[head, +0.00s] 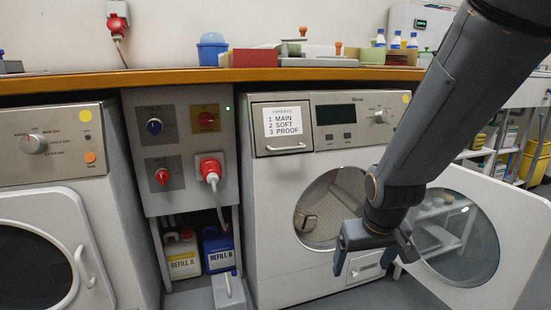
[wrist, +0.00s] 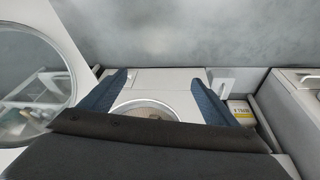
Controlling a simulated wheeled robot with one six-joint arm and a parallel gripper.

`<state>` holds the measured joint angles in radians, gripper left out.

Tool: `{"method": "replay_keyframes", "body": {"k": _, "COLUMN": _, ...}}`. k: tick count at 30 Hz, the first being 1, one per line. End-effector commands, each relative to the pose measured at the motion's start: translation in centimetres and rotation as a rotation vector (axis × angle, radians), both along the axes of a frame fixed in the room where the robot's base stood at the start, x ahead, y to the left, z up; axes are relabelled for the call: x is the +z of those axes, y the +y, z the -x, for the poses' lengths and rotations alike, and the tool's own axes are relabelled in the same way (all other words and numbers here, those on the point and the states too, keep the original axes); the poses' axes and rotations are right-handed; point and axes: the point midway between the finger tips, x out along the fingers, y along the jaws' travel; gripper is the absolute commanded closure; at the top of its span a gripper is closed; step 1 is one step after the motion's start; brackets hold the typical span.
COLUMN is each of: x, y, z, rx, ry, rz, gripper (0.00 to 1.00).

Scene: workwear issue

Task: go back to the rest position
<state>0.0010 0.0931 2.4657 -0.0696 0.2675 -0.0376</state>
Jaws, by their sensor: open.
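My gripper (head: 372,262) hangs at the end of my arm in front of the right-hand washing machine (head: 270,190). It points down and its two fingers are spread apart. Nothing shows between the fingers. In the wrist view, my gripper (wrist: 160,92) also shows its two blue-grey fingers apart, with the machine front and grey floor beyond them. My arm crosses the right side of the head view and covers part of the machine and its opening.
The machine's round door (head: 505,245) stands open at the right. Its drum opening (head: 318,215) shows behind my gripper. Refill containers, yellow-labelled (head: 183,262) and blue (head: 218,250), stand under the switch panel (head: 160,130). A wooden worktop (head: 150,80) runs above, bearing several items.

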Motion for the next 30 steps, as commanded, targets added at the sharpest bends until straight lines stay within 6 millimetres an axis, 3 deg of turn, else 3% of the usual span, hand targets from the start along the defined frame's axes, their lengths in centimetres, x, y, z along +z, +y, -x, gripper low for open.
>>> {"method": "replay_keyframes", "body": {"k": 6, "x": 0.1, "y": 0.8, "z": 6.6, "rx": -0.097, "ry": 0.09, "rz": -0.05, "gripper": 0.17}}
{"method": "replay_keyframes", "body": {"k": 11, "x": 1.6, "y": 4.5, "z": 7.3, "rx": -0.012, "ry": 0.105, "rz": -0.056, "gripper": 0.17}}
{"method": "replay_keyframes", "body": {"k": 17, "x": 3.7, "y": 9.3, "z": 9.5, "rx": 0.098, "ry": 0.136, "rz": -0.067, "gripper": 0.17}}
{"method": "replay_keyframes", "body": {"k": 24, "x": 6.9, "y": 15.8, "z": 14.6, "rx": 0.276, "ry": 0.192, "rz": -0.083, "gripper": 0.17}}
{"method": "replay_keyframes", "body": {"k": 30, "x": 8.5, "y": 18.6, "z": 18.0, "rx": 0.373, "ry": 0.229, "rz": -0.09, "gripper": 0.17}}
